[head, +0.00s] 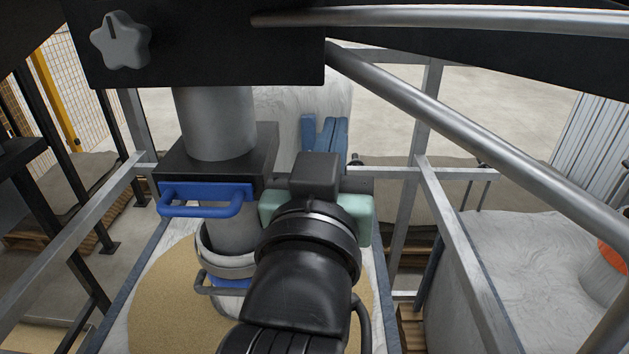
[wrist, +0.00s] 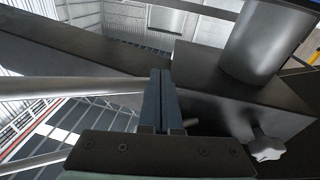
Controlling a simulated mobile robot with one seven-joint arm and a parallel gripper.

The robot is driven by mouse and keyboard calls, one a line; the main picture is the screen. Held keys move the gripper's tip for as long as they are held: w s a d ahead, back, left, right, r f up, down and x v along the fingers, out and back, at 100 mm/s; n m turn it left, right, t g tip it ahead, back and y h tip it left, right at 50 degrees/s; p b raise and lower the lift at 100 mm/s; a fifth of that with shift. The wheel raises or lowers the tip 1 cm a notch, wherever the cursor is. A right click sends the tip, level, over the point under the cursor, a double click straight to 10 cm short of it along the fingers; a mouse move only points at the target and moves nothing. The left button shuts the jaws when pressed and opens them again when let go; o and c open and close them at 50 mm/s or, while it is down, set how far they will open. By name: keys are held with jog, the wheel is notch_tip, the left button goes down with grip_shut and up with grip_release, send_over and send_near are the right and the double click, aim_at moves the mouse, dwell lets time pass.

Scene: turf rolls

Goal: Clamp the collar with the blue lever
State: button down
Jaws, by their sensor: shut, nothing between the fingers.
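A blue U-shaped lever (head: 203,209) stands out from the front of a black block (head: 215,150) under a grey steel pipe (head: 215,115). Below it a pale grey collar (head: 222,264) rings the spout, with a bag mouth and a blue band (head: 232,283) beneath. My gripper (head: 328,128) is right of the block, its blue fingers pointing up and away from the lever, apart from it. In the wrist view my gripper (wrist: 161,78) has its fingers together and empty. The lever and collar do not show there. My wrist hides the collar's right side.
A black housing with a grey star knob (head: 120,42) hangs above; the knob also shows in the wrist view (wrist: 267,149). Steel tubes (head: 440,115) slant across the right. Frame posts (head: 410,190) stand behind my gripper. A white bag (head: 500,250) lies at right.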

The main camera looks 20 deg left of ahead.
jog(key=s+a+f+n+g+p, duration=0.2)
jog(key=s+a+f+g+p, duration=0.2)
jog(key=p, duration=0.7)
notch_tip(320, 180, down, 4)
jog(key=a+g, duration=0.2)
jog(key=g, duration=0.2)
jog(key=shift+s+n+p, duration=0.25)
jog(key=shift+n+p, duration=0.15)
jog(key=shift+a, duration=0.1)
jog(key=p+x, duration=0.1)
jog(key=x, duration=0.9)
jog(key=shift+w, duration=0.1)
jog(key=shift+s+d+f+p, duration=0.2)
jog(key=shift+s+f+p, duration=0.05)
jog(key=shift+f, duration=0.35)
jog(key=shift+s+d+f+p, duration=0.2)
jog(key=shift+f, duration=0.4)
jog(key=shift+s+d+f, duration=0.2)
jog(key=shift+f, duration=0.45)
jog(key=shift+f, duration=0.1)
